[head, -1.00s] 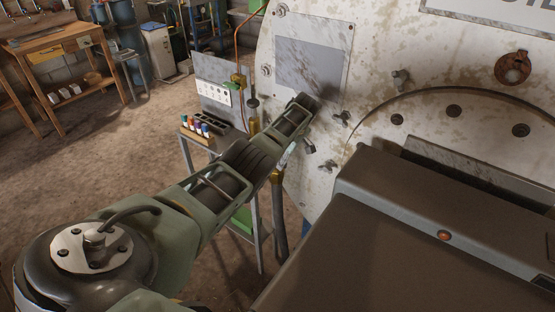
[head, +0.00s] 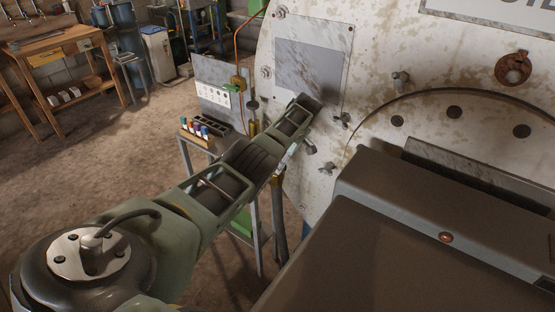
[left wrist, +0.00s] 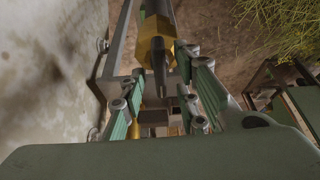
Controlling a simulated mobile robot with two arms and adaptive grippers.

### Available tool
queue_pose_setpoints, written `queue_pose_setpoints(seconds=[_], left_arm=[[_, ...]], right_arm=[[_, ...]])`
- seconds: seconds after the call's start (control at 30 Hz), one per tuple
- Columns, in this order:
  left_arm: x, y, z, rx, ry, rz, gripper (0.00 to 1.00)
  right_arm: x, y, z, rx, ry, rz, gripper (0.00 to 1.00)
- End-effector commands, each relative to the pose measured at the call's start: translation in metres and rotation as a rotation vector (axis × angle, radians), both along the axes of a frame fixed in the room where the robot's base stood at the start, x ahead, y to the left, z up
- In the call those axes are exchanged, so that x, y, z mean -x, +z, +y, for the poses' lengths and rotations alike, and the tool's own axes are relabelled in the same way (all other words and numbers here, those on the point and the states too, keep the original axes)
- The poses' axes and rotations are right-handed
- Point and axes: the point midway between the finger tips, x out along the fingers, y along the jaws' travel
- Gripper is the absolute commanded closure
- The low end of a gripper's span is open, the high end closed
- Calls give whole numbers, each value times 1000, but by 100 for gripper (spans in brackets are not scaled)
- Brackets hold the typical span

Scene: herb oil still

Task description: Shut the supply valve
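The supply valve appears to be the brass fitting (left wrist: 155,48) on a dark pipe in the left wrist view, with a dark lever or stem (left wrist: 159,80) pointing toward my palm. A bit of brass (head: 278,180) shows beneath my left forearm in the head view, on top of an upright pipe. My left gripper (left wrist: 165,76) is open, with one green-padded finger on each side of the lever. I cannot tell whether either finger touches it. My right gripper is in neither view.
The pale, stained still wall (head: 370,50) with its bolts and wing nuts stands close beside my left arm. A small metal stand (head: 185,150) with colored bottles and a panel (head: 214,96) stand behind the arm. A wooden bench (head: 60,62) is far left. Open floor lies between.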

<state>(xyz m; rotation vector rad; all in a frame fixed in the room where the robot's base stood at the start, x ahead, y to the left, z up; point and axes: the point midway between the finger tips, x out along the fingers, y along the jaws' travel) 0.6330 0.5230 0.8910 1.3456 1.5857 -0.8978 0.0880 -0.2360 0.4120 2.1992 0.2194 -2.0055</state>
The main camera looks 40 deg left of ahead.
Motion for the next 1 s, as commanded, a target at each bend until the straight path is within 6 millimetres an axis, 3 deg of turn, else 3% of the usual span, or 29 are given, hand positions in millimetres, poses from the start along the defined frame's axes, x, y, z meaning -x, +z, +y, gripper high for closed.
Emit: queue_pose_setpoints(seconds=[0.27, 0.4, 0.7, 1.0], left_arm=[[-1, 7, -3, 0, -2, 0, 71], [-2, 24, -10, 0, -2, -2, 71], [-7, 85, -35, 0, -2, -4, 71], [-8, 110, -45, 0, -1, 0, 71]], right_arm=[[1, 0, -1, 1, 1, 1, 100], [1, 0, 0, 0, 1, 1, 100], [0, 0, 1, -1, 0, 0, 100], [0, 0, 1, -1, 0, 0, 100]])
